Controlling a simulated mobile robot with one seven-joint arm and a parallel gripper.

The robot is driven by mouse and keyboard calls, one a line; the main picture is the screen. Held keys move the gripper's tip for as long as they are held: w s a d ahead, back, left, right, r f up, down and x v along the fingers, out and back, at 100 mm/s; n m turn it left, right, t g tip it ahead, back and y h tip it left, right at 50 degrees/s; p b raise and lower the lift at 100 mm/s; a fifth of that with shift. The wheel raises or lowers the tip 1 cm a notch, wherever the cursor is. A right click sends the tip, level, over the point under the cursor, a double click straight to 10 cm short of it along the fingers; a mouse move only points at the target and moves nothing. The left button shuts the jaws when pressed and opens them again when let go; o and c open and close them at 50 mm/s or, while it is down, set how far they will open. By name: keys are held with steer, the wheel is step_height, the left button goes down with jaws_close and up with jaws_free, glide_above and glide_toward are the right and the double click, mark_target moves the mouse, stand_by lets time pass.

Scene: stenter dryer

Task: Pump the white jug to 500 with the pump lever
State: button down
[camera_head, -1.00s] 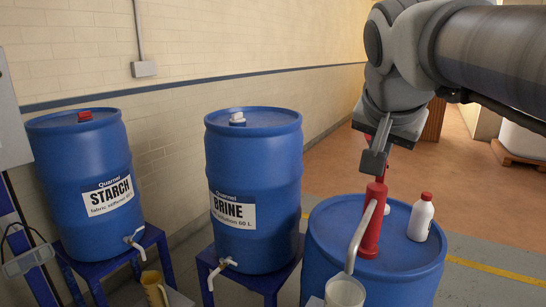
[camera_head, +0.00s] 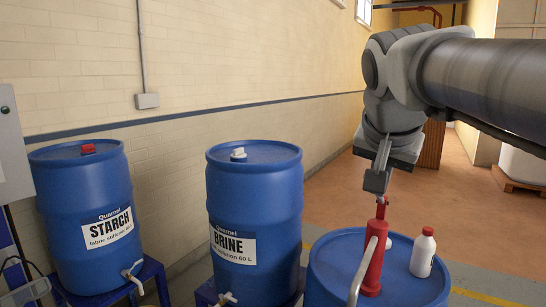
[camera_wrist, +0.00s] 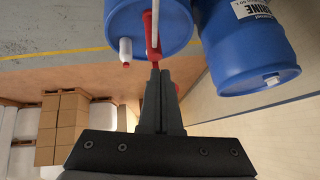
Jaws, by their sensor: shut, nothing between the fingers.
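The red pump (camera_head: 374,262) stands upright on the top of a blue drum at the right, with a grey spout pipe running down its left side. A short red piece (camera_head: 382,207) at its top is probably part of the pump lever. My gripper (camera_head: 377,186) is shut and empty just above the pump top. In the wrist view the shut fingers (camera_wrist: 160,72) point at the red pump (camera_wrist: 152,42); I cannot tell whether they touch it. The white jug is outside the head view, below its bottom edge, so its level is not visible.
The pump's blue drum (camera_head: 330,270) also carries a white bottle with a red cap (camera_head: 423,253), right of the pump. The BRINE drum (camera_head: 255,200) and the STARCH drum (camera_head: 85,215) stand along the wall at left. Floor behind is open.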

steer(key=w+d+r+n+g+p, duration=0.1)
steer(key=w+r+g+p, duration=0.4)
steer(key=w+r+p, duration=0.7)
steer(key=shift+w+d+r+n+g+p, duration=0.15)
steer(key=shift+d+r+n+g+p, duration=0.35)
steer(key=shift+p, duration=2.25)
steer(key=shift+a+r, duration=0.1)
steer(key=shift+a, duration=0.05)
steer(key=x, duration=0.7)
steer(key=s+x, duration=0.1)
steer(key=x, duration=0.3)
steer(key=shift+a+f, duration=0.35)
steer(key=shift+s+f, duration=0.5)
steer(key=shift+f, duration=0.2)
steer(key=shift+a+f, duration=0.1)
steer(key=shift+b, duration=0.3)
